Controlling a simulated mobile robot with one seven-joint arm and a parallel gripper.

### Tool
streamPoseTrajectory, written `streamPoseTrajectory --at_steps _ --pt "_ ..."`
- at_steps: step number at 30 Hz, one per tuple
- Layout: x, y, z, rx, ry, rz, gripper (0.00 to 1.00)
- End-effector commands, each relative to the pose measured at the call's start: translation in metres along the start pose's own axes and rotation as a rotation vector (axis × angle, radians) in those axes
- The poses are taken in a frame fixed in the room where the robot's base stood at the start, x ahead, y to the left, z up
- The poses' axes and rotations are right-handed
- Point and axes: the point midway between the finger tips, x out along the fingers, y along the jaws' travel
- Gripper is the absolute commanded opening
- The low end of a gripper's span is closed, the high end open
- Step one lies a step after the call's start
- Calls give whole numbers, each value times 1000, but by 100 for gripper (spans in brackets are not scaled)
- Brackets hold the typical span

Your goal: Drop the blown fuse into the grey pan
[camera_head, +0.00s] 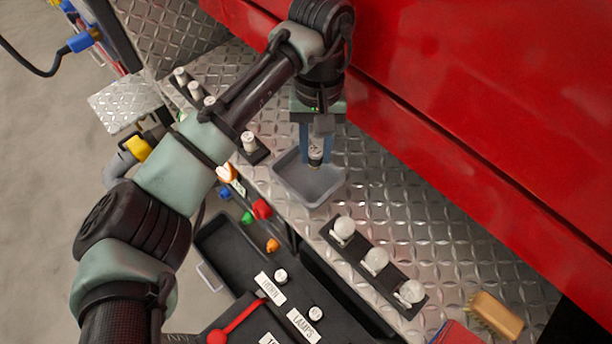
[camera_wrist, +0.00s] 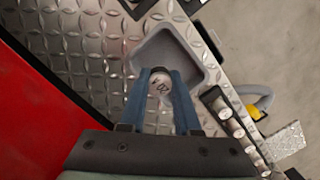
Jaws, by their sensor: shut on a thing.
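My gripper (camera_head: 316,150) points down with its two blue fingers shut on the blown fuse (camera_head: 316,154), a small white-capped cylinder. The fuse also shows between the fingertips in the wrist view (camera_wrist: 160,84). The grey pan (camera_head: 309,192) is a shallow square tray on the diamond-plate bumper. In the head view the fuse overlaps the pan's back part. In the wrist view the pan (camera_wrist: 187,55) lies beyond the fingertips, and the fuse is seen against its near edge. The gap between fuse and pan cannot be told.
A black strip with white fuses (camera_wrist: 237,128) stands beside the pan. A black strip with several round bulbs (camera_head: 375,261) lies front right. A black panel with labels (camera_head: 270,288) is in front. A brush (camera_head: 495,314) lies at lower right. The red body (camera_head: 480,120) rises behind.

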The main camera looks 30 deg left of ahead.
Motion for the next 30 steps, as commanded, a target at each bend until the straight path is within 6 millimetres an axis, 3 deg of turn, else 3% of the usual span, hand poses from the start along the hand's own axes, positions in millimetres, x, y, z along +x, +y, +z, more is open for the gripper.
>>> streamPoseTrajectory --at_steps 4,5,9,11,22,26,30 --pt "-1 0 0 0 1 0 0" --pt "-1 0 0 0 1 0 33" --pt "-1 0 0 1 1 0 58" --pt "-1 0 0 1 0 0 66" --pt "-6 0 0 1 2 0 66" --pt "-26 1 -1 2 4 1 66" --pt "-60 0 0 2 5 -2 66"
